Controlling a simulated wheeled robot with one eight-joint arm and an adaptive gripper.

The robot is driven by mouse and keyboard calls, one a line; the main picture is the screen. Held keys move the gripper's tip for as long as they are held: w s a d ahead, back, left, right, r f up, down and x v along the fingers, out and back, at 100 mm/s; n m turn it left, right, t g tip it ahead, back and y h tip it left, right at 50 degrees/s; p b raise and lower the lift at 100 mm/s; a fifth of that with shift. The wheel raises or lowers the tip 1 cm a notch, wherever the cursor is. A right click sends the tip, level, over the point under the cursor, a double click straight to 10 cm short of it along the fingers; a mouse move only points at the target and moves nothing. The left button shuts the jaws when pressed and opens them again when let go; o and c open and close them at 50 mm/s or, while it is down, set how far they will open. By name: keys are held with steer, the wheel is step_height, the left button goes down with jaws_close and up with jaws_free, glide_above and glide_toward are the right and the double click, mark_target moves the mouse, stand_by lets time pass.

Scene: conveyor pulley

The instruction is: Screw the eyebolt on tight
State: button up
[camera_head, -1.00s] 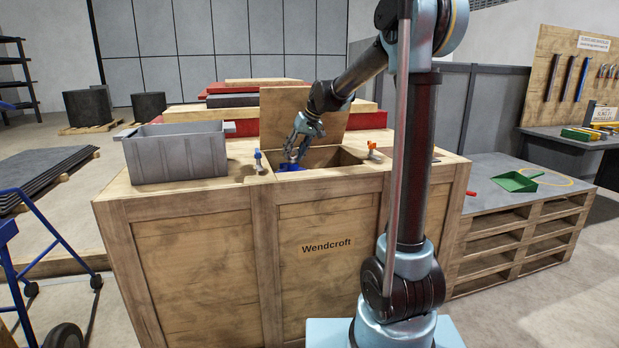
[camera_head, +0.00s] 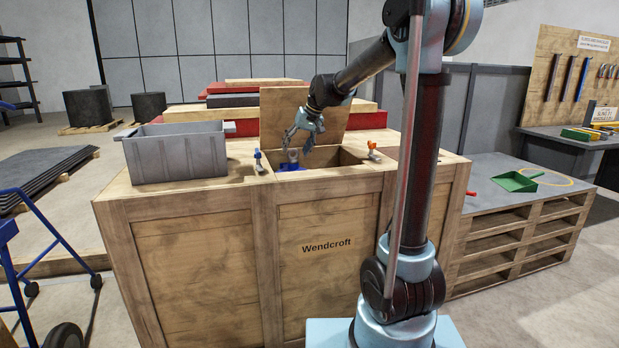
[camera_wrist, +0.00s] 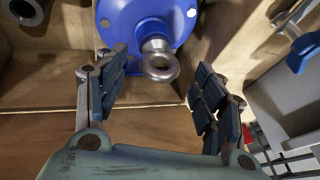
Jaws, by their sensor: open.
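The metal eyebolt (camera_wrist: 160,62) stands out of a blue round housing (camera_wrist: 121,22) inside the open crate, in the wrist view. Its ring shows clear of both fingers; I cannot tell how far its thread is in. My gripper (camera_wrist: 159,85) is open, with one padded finger on each side of the ring and touching nothing that I can see. In the head view my gripper (camera_head: 292,143) is above the crate opening. The blue housing (camera_head: 290,167) shows only partly there, below the fingers, and the eyebolt (camera_head: 292,154) is small.
The wooden crate (camera_head: 225,245) has a raised lid (camera_head: 335,125) behind the opening. A blue-handled clamp (camera_head: 258,160) and an orange-handled clamp (camera_head: 373,149) stand at the opening's sides. A grey bin (camera_head: 176,157) stands on the crate top at left.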

steer(key=shift+v, duration=2.45)
steer(key=shift+m+h, duration=0.3)
steer(key=shift+h, duration=0.2)
steer(key=s+d+f, duration=0.1)
steer(key=s+d, duration=0.1)
steer(key=s, duration=0.1)
steer(key=s+d+f, duration=0.1)
steer(key=s+d, duration=0.1)
steer(key=s, duration=0.1)
steer(key=s+d, duration=0.3)
steer(key=shift+s+f, duration=0.35)
steer(key=shift+f, duration=0.05)
steer(key=s+d+f+m+h, duration=0.1)
steer(key=s+d+f, duration=0.4)
steer(key=s+f, duration=0.2)
steer(key=s+d+f+h, duration=0.1)
steer(key=s+d+f, duration=0.4)
steer(key=s, duration=0.7)
steer(key=s+d+f+m+g+h, duration=0.1)
steer(key=s+d+f, duration=0.4)
steer(key=s+f, duration=0.3)
steer(key=shift+s+f+m+h, duration=0.3)
steer(key=shift+s+f, duration=0.05)
steer(key=shift+s, duration=0.7)
